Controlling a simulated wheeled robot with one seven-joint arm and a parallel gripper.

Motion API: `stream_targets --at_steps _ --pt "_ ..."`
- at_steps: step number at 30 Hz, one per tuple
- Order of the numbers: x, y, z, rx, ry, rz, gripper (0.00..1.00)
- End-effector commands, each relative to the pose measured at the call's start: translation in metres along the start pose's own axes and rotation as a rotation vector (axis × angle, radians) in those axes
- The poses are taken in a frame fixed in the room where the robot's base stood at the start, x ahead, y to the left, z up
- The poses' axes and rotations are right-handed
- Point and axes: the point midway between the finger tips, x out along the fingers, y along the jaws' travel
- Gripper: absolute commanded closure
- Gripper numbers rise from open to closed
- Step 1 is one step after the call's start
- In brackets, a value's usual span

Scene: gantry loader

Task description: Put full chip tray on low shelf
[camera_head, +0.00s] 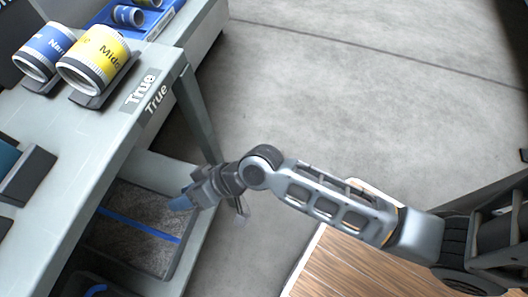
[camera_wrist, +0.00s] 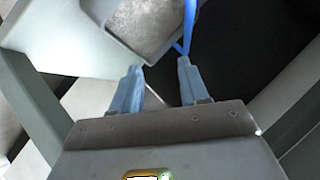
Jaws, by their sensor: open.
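A dark chip tray (camera_head: 184,258) filled with grey, grainy chips sits low under the bench top, on the lower shelf (camera_head: 205,245). A blue strip (camera_head: 138,225) runs across it. The tray's wall (camera_wrist: 118,44) and chips show just beyond the fingertips. I cannot tell whether the fingers touch the tray.
Another dark container with a blue piece (camera_head: 95,290) is partly cut off at the bottom left. The bench top (camera_head: 60,140) holds blue and yellow labelled rolls (camera_head: 98,60). A bench leg (camera_head: 193,110) stands close to my gripper. A wooden surface (camera_head: 350,265) lies below my arm. Open floor spreads right.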

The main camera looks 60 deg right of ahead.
Motion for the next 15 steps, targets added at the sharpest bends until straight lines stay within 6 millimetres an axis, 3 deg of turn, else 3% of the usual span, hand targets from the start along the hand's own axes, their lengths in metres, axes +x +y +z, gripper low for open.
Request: stream_targets --at_steps 1,7,11,15 --pt "-0.019 0.012 0.017 -0.004 0.026 0.051 0.55" --pt "-0.100 0.037 0.051 -0.072 0.170 0.234 0.55" --pt "-0.157 0.036 0.064 -0.134 0.257 0.329 0.55" --pt "-0.218 0.022 0.069 -0.217 0.347 0.410 0.55"
